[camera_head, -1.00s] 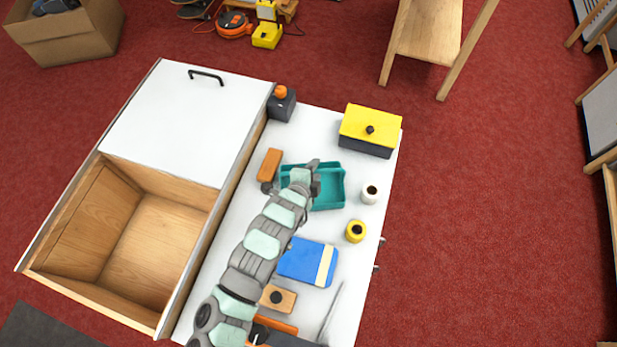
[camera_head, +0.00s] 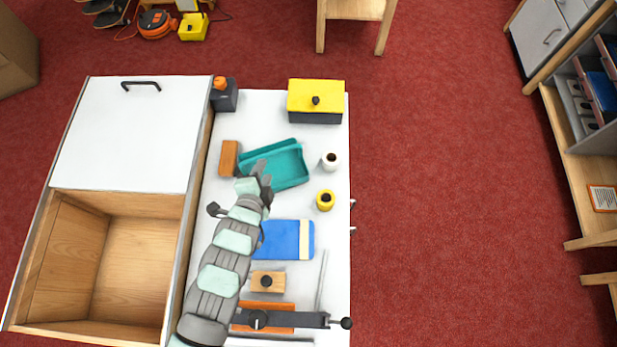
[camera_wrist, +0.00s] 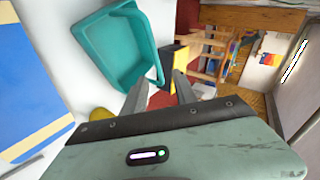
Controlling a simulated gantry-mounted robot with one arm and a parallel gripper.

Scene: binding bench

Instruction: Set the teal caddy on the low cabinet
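The teal caddy (camera_head: 288,170) sits on the white bench top, turned a little askew. In the wrist view, the open-topped caddy (camera_wrist: 113,50) shows at upper left, beyond the fingers. My gripper (camera_head: 262,168) is at the caddy's left side in the head view and overlaps part of it.
A brown block (camera_head: 229,157), a white spool (camera_head: 330,161), a yellow spool (camera_head: 325,200) and a blue book (camera_head: 285,240) lie around the caddy. A yellow-lidded box (camera_head: 315,93) is behind it. An open wooden compartment (camera_head: 140,250) is at left. Red floor right of the bench is clear.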

